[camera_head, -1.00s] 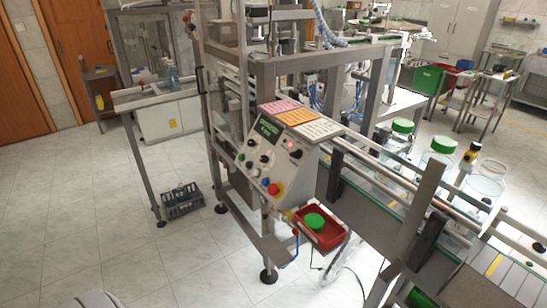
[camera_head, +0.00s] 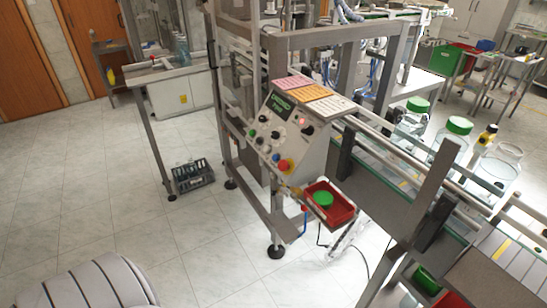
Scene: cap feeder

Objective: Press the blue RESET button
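The control panel (camera_head: 302,149) is a grey sloped box on the machine frame, with a small green display and several knobs and buttons on its face. A small blue button (camera_head: 276,157) sits low on the panel, just up and left of a red button (camera_head: 283,166) on a yellow base. Its lettering is too small to read. Neither of my grippers is in view, and nothing covers the blue button.
A red tray (camera_head: 340,213) with a green cap (camera_head: 323,199) juts out below the panel. The conveyor (camera_head: 385,193) with large green-capped jars (camera_head: 455,140) runs to the right. A dark crate (camera_head: 194,180) lies on the floor at left. The tiled floor before the panel is mostly clear.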

